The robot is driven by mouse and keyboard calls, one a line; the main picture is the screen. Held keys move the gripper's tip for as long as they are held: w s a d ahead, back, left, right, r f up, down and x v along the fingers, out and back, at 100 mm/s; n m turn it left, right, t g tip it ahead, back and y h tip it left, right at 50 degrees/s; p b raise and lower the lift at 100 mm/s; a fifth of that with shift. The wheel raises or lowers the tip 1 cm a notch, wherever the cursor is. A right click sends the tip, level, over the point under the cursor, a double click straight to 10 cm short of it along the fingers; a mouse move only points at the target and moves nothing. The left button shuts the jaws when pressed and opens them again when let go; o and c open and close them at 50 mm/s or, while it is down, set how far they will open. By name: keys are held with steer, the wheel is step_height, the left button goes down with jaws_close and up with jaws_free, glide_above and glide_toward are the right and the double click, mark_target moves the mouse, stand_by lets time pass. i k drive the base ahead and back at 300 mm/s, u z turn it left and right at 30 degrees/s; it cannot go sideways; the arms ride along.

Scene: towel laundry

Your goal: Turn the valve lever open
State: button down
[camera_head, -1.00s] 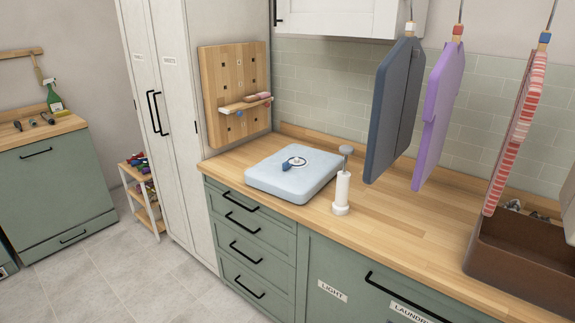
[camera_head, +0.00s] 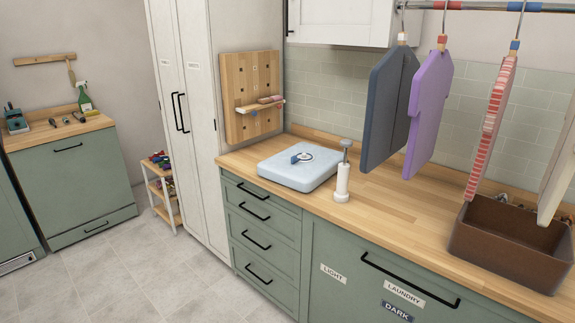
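A pale blue, flat, rounded pack (camera_head: 285,176) lies on the wooden counter in the head view. A round white valve plate (camera_head: 308,155) sits on its top. A small blue lever (camera_head: 296,160) on the plate points toward the plate's left edge. A white upright pump (camera_head: 342,182) with a grey knob stands on the counter, right of the pack and apart from it. My gripper is not in view.
A wooden pegboard (camera_head: 252,85) with a small shelf stands behind the pack. Garments, including a purple one (camera_head: 428,115), hang over the counter at right. A brown basin (camera_head: 510,245) is at the right end. Grey floor (camera_head: 120,270) is clear at front left.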

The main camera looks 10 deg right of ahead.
mark_target(293, 159)
steer(key=u, duration=0.3)
steer(key=k, duration=0.95)
steer(key=u, duration=0.3)
steer(key=i, duration=2.05)
steer(key=u, duration=0.2)
